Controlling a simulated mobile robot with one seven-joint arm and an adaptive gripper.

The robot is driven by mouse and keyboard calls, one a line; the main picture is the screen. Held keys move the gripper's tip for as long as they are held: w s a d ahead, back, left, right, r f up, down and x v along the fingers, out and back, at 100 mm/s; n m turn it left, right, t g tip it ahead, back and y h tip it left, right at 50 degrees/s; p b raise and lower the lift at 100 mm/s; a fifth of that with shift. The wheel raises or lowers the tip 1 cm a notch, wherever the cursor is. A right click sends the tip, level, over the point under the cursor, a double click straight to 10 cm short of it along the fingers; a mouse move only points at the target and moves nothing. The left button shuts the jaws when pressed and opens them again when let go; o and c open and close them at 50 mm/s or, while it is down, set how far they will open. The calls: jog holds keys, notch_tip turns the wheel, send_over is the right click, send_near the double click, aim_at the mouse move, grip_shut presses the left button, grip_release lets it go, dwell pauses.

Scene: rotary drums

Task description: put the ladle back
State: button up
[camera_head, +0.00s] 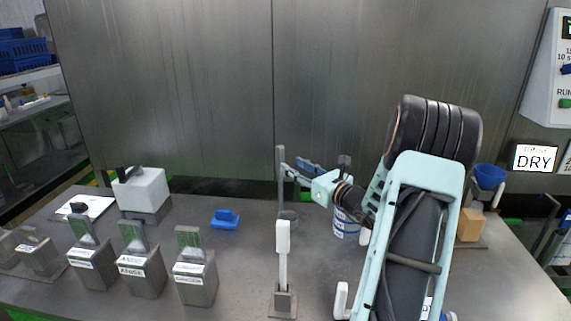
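The ladle is grey, with a long upright handle (280,180) and a small round cup (289,216) at its lower end. It is in the middle of the head view, behind a white upright holder (283,250) on a grey block base (283,302). My gripper (285,171) comes from the right, and its fingertips are at the upper handle and appear shut on it. The holder's top partly overlaps the ladle's lower end, so I cannot tell whether the cup touches anything.
A white-and-blue tub (346,223) stands right of the ladle, partly behind my arm. A blue block (225,218) lies to the left. Several labelled grey blocks (140,270) line the front left. A white box (141,188) stands behind them. A blue funnel (489,177) is at right.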

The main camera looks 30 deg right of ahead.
jog(key=s, duration=0.5)
jog(key=shift+s+d, duration=0.35)
jog(key=shift+a, duration=0.1)
